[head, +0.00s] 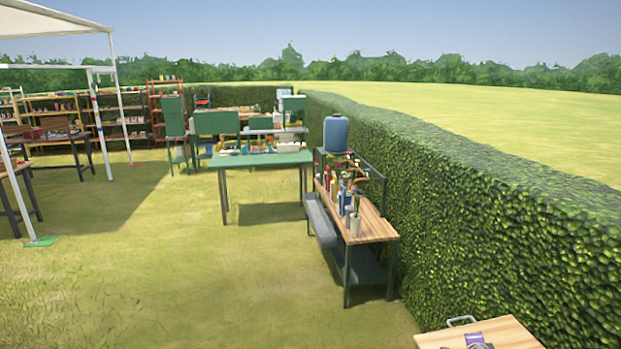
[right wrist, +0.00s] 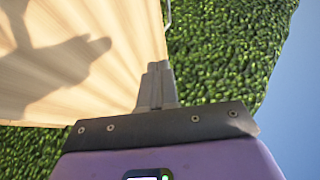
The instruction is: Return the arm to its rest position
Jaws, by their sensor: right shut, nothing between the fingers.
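My right gripper (right wrist: 157,68) shows in the right wrist view with its two grey fingers together and nothing between them. It is over or beside a pale wooden tabletop (right wrist: 125,25), and I cannot tell the gap to it. The shadow of an arm and gripper falls on the wood. In the head view a purple and grey part, likely of my right arm, shows at the bottom edge in front of the wooden tabletop (head: 512,332). My left gripper is not in view.
A tall hedge (head: 480,200) runs along the right, close to the near tabletop. A wooden bench (head: 372,228) with several bottles and flowers stands ahead. A green table (head: 262,160) and shelves (head: 120,117) stand farther back. The grass at left is open.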

